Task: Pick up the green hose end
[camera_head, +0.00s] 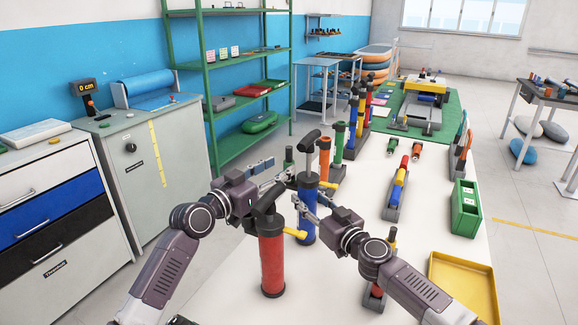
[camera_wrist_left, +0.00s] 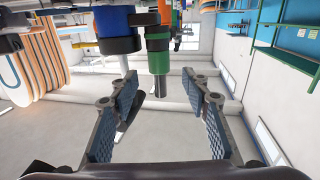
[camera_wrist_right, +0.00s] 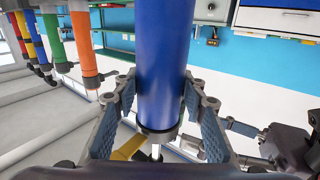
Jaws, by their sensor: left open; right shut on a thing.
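The green hose end (camera_wrist_left: 159,58), a green cylinder with a dark tip, shows in the left wrist view just beyond my left gripper's fingers. In the head view a small green piece (camera_head: 289,154), which seems to be it, stands near those fingers. My left gripper (camera_head: 277,172) is open, and nothing is between its fingers (camera_wrist_left: 160,105). My right gripper (camera_head: 312,207) is shut on the blue pump (camera_head: 307,225), which stands upright on the white table. In the right wrist view the blue pump body (camera_wrist_right: 163,65) lies between the fingers (camera_wrist_right: 160,115).
A red pump (camera_head: 271,262) stands close in front of the blue one, under my left gripper. An orange pump (camera_head: 324,160) and several more stand behind. A green bin (camera_head: 466,208) and a yellow tray (camera_head: 464,282) are at the right.

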